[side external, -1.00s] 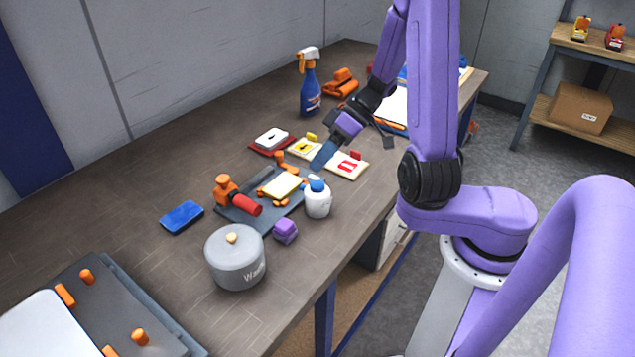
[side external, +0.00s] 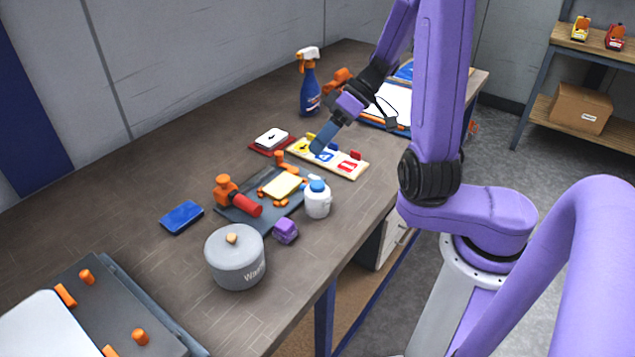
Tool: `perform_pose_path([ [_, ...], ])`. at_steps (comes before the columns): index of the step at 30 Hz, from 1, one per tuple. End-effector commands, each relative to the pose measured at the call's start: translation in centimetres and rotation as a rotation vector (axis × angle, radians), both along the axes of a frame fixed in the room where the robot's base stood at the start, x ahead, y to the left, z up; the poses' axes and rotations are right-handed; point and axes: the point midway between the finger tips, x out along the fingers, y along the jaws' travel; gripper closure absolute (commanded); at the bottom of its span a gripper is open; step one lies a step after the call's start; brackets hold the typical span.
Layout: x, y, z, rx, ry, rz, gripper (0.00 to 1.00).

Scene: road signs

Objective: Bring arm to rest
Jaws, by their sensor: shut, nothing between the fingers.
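My gripper (side external: 320,148) is shut and empty. Its blue fingers point down and to the left, just above the wooden sign board (side external: 330,161) as seen from this side. The board lies on the table and carries a yellow piece (side external: 303,146), a blue piece (side external: 325,156) and a red piece (side external: 349,165) in a row. The fingers partly cover the area around the yellow and blue pieces. I cannot tell the exact gap between the fingertips and the board.
Around the board stand a spray bottle (side external: 309,84), a red-edged block with a white top (side external: 272,139), a dark tray (side external: 247,214) with a red-handled tool, a white bottle (side external: 317,199), a purple block (side external: 286,230) and a grey pot (side external: 236,262).

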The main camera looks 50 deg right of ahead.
Motion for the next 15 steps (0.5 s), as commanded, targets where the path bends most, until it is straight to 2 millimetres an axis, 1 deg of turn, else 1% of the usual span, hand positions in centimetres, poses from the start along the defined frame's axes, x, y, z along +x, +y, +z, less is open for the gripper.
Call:
perform_pose_path([
  [8,0.0,0.2,0.0,-0.002,0.008,0.011,1.00],
  [15,-0.1,1.9,-0.1,-0.033,0.093,0.108,1.00],
])
